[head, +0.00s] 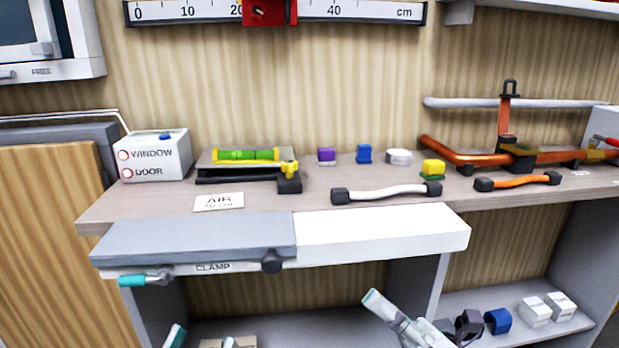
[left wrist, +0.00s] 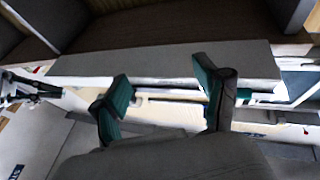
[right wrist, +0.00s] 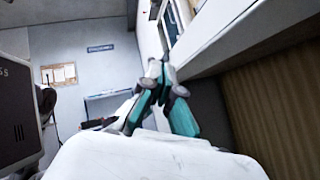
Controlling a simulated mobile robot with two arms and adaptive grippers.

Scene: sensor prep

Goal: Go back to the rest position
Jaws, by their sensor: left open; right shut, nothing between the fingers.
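My left gripper (head: 202,337) is at the bottom edge of the head view, below the front of the bench, with only its fingertips showing. In the left wrist view its two teal-padded fingers (left wrist: 165,92) are spread apart with nothing held between them. My right gripper (head: 373,297) is below the white part of the bench front in the head view, pointing up and left. In the right wrist view its fingers (right wrist: 160,72) are together and empty. Both grippers look clear of the objects on the bench top.
The bench (head: 320,203) holds a white WINDOW/DOOR box (head: 155,157), a green level (head: 247,156), a white-handled bar (head: 385,192) and an orange one (head: 518,181). A grey clamp plate (head: 195,238) and white panel (head: 380,232) jut forward above my grippers. White boxes (head: 535,312) sit on the lower shelf.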

